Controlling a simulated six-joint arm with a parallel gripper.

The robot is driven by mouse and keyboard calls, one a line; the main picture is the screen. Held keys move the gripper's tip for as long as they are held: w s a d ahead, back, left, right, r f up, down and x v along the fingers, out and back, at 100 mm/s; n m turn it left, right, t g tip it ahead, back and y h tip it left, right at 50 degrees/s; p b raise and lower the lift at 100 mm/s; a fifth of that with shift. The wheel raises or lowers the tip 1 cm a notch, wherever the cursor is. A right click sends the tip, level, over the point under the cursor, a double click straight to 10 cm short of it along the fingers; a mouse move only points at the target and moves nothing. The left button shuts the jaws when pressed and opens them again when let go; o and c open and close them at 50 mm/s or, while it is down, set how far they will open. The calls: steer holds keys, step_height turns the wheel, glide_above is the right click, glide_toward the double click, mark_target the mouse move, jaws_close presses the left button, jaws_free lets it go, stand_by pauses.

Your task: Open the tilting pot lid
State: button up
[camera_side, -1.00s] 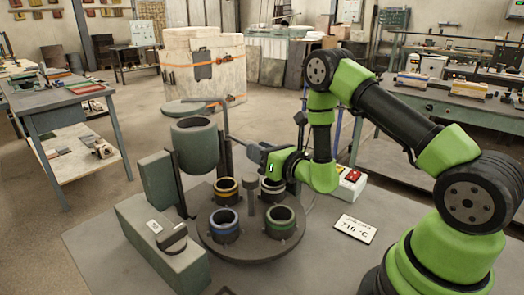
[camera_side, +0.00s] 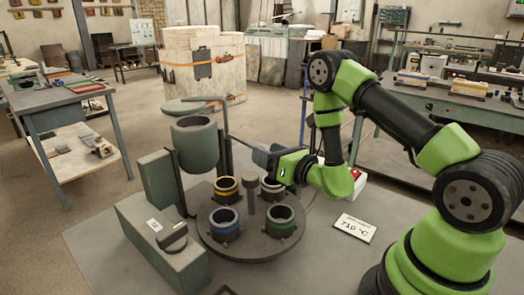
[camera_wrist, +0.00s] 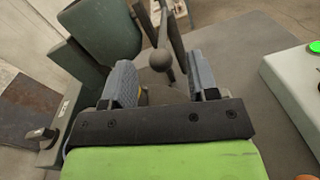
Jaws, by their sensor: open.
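The grey-green tilting pot (camera_side: 195,148) stands upright behind the turntable in the side view, its dark opening showing. Its round lid (camera_side: 182,107) is off the opening, above and behind the rim, beneath a thin arm (camera_side: 205,99). A lever joins the post right of the pot and slopes toward my gripper (camera_side: 258,156). In the wrist view, a dark ball knob (camera_wrist: 160,60) on a rod appears between my two open grey fingers, with a gap on both sides. Its depth relative to the fingertips is unclear. The pot (camera_wrist: 100,28) also shows there at upper left.
The round turntable (camera_side: 252,245) holds several cups with coloured bands below my gripper. A green box housing (camera_side: 165,240) stands at left. A box with a red button (camera_side: 356,174) and a temperature card (camera_side: 354,228) lie at right.

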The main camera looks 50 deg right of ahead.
step_height(320, 180, up, 7)
stand_by(0.3)
steer(key=shift+c, duration=0.2)
steer(key=s+d+f+n+g+y, duration=0.1)
steer(key=s+d+f+n+y, duration=0.2)
steer(key=n, duration=0.4)
steer(key=s+d+f+n+g+y, duration=0.1)
steer(key=s+f+n+y, duration=0.25)
steer(key=n+y, duration=0.35)
steer(key=shift+h, duration=0.7)
steer(key=x, duration=1)
steer(key=shift+w+d+f, duration=0.1)
steer(key=shift+w+f, duration=0.05)
steer(key=shift+w, duration=0.1)
